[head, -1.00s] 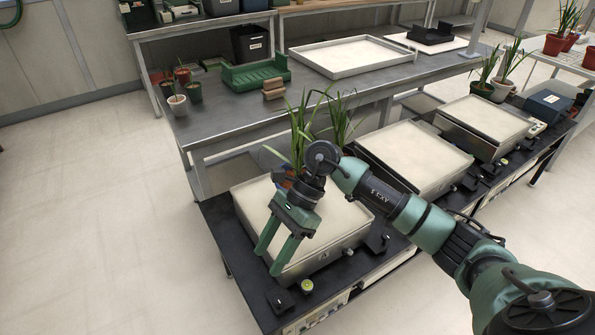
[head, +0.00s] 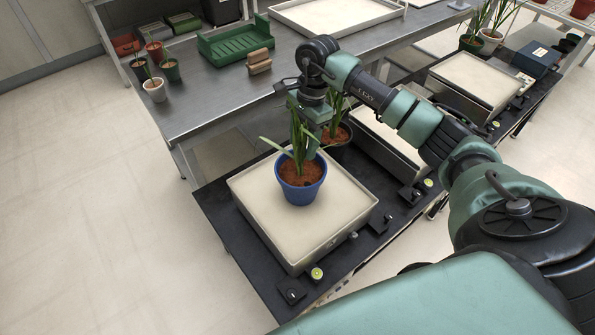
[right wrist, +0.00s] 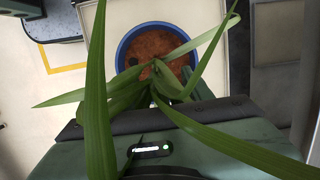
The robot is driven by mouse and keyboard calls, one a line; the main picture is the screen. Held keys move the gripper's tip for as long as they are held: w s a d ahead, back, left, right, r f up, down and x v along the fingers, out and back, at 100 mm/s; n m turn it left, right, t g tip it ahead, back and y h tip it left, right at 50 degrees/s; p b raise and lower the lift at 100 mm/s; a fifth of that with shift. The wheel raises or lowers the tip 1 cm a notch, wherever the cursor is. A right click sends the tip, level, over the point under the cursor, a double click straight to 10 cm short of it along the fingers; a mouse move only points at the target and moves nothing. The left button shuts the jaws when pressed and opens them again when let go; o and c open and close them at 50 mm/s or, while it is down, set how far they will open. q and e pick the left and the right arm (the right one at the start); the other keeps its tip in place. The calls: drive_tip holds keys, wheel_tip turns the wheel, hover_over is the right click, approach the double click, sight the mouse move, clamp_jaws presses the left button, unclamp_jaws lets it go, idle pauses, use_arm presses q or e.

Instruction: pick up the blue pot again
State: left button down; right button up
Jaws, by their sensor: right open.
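The blue pot (head: 301,192) stands upright on the nearest scale's pale plate (head: 262,200), with brown soil and a long-leaved green plant. In the right wrist view the blue pot (right wrist: 122,48) is beyond the gripper, and its leaves cross close in front of the camera. My right gripper (head: 308,140) is open and points down behind and above the pot, among the leaves. Its fingers are partly hidden by the plant. I see no grip on the pot. My left gripper is not in view.
Another potted plant (head: 336,136) stands close behind the blue pot. Two more scales (head: 474,80) stand along the dark bench to the right. A metal table (head: 215,100) behind holds a green rack (head: 235,45), a wooden block (head: 259,62) and small pots. The floor at left is clear.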

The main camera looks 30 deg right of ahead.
sight(302, 155)
drive_tip(key=f, duration=0.1)
drive_tip(key=f+p, duration=0.1)
drive_tip(key=f, duration=0.1)
drive_tip(key=a+f, duration=0.1)
drive_tip(key=shift+s+f, duration=0.3)
drive_tip(key=shift+s, duration=0.1)
drive_tip(key=shift+f, duration=0.55)
clamp_jaws()
idle(0.5)
